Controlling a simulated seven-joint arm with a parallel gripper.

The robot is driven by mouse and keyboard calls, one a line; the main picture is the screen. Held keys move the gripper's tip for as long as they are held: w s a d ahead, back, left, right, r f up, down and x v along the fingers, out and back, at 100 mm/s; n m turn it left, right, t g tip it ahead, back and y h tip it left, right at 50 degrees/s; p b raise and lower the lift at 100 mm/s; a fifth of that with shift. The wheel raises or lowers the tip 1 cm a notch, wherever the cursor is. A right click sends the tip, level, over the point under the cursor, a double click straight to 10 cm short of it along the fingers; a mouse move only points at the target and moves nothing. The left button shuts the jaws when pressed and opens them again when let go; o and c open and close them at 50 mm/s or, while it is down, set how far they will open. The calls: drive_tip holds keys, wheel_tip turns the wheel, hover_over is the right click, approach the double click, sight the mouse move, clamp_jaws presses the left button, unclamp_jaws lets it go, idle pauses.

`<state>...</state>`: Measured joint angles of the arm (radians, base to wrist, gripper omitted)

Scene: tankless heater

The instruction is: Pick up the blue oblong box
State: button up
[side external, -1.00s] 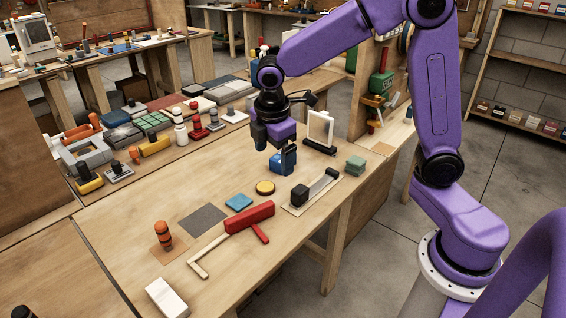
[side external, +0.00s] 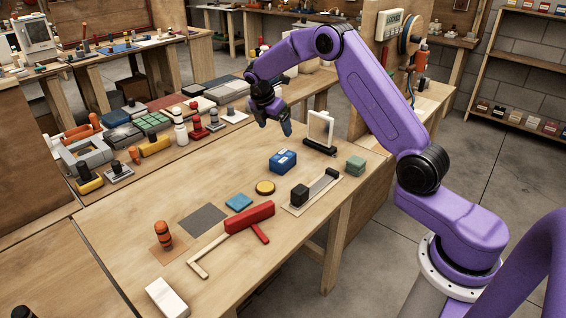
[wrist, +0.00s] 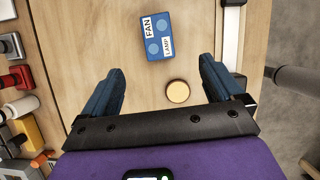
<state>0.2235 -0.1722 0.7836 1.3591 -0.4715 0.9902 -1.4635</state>
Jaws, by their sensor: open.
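The blue oblong box (side external: 283,161) lies on the wooden table, right of the table's middle in the side view. In the wrist view the box (wrist: 158,36) shows white labels reading "FAN" and "LAMP" and two lighter round spots. My gripper (side external: 275,122) is above the table, higher than the box and apart from it.
A round yellow disc (side external: 265,188) and a blue square (side external: 239,202) lie near the box. A white upright panel (side external: 320,128) stands behind it. Several items line the left edge.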

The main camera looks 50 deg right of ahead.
hover_over(282, 156)
drive_tip(key=s+a, duration=0.1)
wheel_tip(282, 156, down, 10)
drive_tip(key=shift+a+f, duration=0.1)
drive_tip(key=shift+w+a+x, duration=0.15)
drive_tip(key=shift+x, duration=1.2)
drive_tip(key=shift+w+a+x, duration=0.15)
drive_tip(key=shift+x, duration=1.25)
drive_tip(key=shift+f, duration=0.35)
drive_tip(key=c, duration=1.3)
